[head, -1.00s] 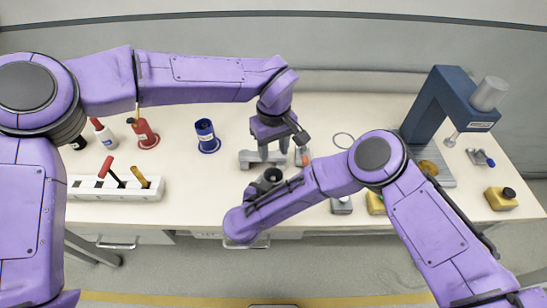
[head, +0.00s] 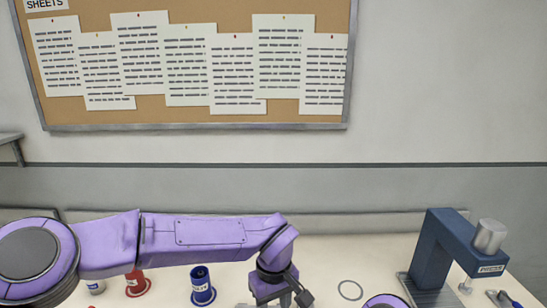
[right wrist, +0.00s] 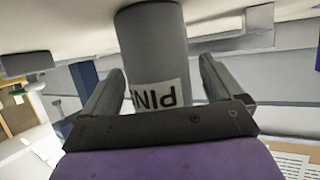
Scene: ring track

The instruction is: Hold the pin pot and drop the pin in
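The pin pot (right wrist: 158,45) is a grey cylinder with a white label reading PIN. It appears upside down in the right wrist view. My right gripper (right wrist: 160,78) has its two fingers on either side of the pot. A narrow gap shows at the right finger; the left finger is close to the pot's side, and I cannot tell if it touches. In the head view my left gripper (head: 283,295) is cut off by the bottom edge. Its fingertips and anything between them are hidden. The pin is not visible in either view.
A blue press (head: 432,250) stands at the right of the bench. A blue pot (head: 202,288) and a red pot (head: 137,283) stand left of my left gripper. A board with sheets (head: 190,125) hangs on the wall. Bare bench (head: 370,255) shows left of the press.

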